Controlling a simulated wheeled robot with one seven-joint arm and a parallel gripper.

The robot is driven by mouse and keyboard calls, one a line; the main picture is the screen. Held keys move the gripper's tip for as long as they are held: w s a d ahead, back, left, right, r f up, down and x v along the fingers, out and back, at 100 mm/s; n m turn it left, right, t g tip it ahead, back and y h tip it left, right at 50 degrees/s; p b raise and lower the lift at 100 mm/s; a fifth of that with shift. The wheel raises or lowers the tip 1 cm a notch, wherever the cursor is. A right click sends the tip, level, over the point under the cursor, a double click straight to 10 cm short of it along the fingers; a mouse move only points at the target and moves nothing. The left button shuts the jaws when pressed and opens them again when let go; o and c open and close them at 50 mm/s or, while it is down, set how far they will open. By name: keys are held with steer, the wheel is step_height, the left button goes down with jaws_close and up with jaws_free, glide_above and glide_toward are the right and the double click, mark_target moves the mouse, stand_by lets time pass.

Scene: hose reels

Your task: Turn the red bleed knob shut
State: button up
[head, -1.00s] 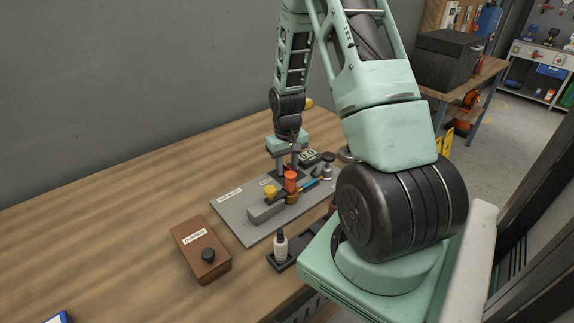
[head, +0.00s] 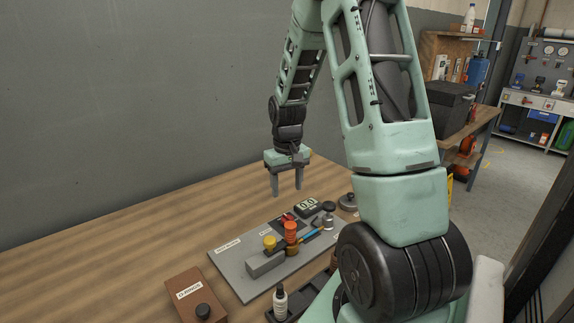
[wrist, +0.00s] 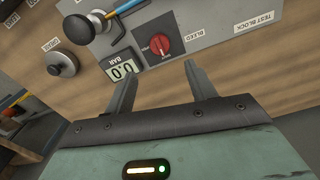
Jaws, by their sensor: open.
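The red bleed knob (wrist: 161,44) sits on a dark square plate beside a BLEED label in the wrist view. A small pale mark shows on it, but I cannot tell its setting. It also shows small and dark red in the head view (head: 288,216), behind a taller orange-red cap. My gripper (head: 287,191) is open and empty, pointing down above the back of the grey test board (head: 233,266). In the wrist view my gripper's (wrist: 160,68) two fingers stand apart, to either side of the knob's line and short of it, not touching it.
A gauge (wrist: 122,67) reading 0.0 BAR lies close beside the knob. The board also carries a yellow cap (head: 269,243), an orange-red cap (head: 290,230) and a blue hose. A brown O-RINGS box (head: 183,298) and a small bottle (head: 280,299) stand in front. The wooden bench at left is clear.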

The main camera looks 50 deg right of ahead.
step_height(320, 180, up, 7)
stand_by(0.3)
stand_by(0.5)
steer(key=a+n, duration=0.6)
steer(key=a, duration=1.9)
steer(key=s+a+n, duration=0.6)
steer(key=s+a, duration=1)
steer(key=s, duration=0.1)
steer(key=shift+s+n+y, duration=0.15)
steer(key=shift+n+y, duration=0.15)
